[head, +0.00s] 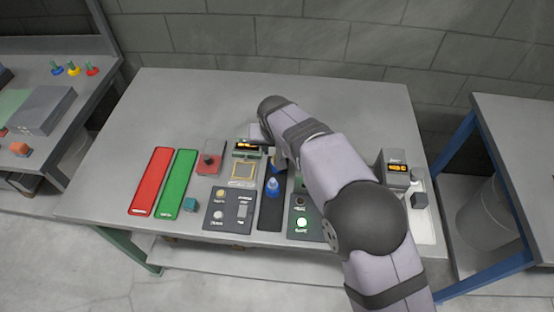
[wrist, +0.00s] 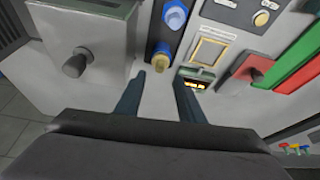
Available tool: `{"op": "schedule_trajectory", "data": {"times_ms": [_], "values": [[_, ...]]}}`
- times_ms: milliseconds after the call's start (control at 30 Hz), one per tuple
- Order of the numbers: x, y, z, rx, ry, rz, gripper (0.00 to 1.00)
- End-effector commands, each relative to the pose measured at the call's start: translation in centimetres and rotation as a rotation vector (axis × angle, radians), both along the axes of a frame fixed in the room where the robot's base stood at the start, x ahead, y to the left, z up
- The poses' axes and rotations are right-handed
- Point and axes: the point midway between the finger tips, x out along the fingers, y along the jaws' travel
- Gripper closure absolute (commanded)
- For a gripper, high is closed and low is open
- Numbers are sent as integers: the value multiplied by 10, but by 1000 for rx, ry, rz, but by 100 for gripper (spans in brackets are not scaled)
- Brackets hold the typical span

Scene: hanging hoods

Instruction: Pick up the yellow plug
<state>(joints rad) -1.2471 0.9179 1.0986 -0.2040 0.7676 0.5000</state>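My gripper (wrist: 159,77) is open in the wrist view, with two dark blue fingers apart and nothing between them. Just beyond the fingertips, on a black strip (wrist: 172,35), stands a dark blue piece with a yellow-orange part (wrist: 161,50); I cannot tell whether it is a yellow plug. A blue plug (wrist: 176,14) stands farther along the strip and also shows in the head view (head: 272,185). A clearly yellow plug (head: 74,71) stands on the left table between a blue-green and a red one. In the head view my arm hides most of the gripper.
The middle table (head: 190,95) carries a red bar (head: 152,180), a green bar (head: 177,184), a red-based block (head: 210,158), a switch panel (head: 229,210) and a grey box with a display (head: 395,170). The table's back left is clear. A right table (head: 520,120) stands apart.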

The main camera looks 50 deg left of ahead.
Motion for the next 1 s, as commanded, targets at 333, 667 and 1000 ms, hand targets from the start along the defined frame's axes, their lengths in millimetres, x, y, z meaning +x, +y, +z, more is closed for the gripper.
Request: {"op": "schedule_trajectory", "data": {"times_ms": [333,667,1000], "values": [[8,8,-31,-3,0,-1,65],[12,13,-46,1,-1,0,65],[12,13,-47,0,0,0,100]]}}
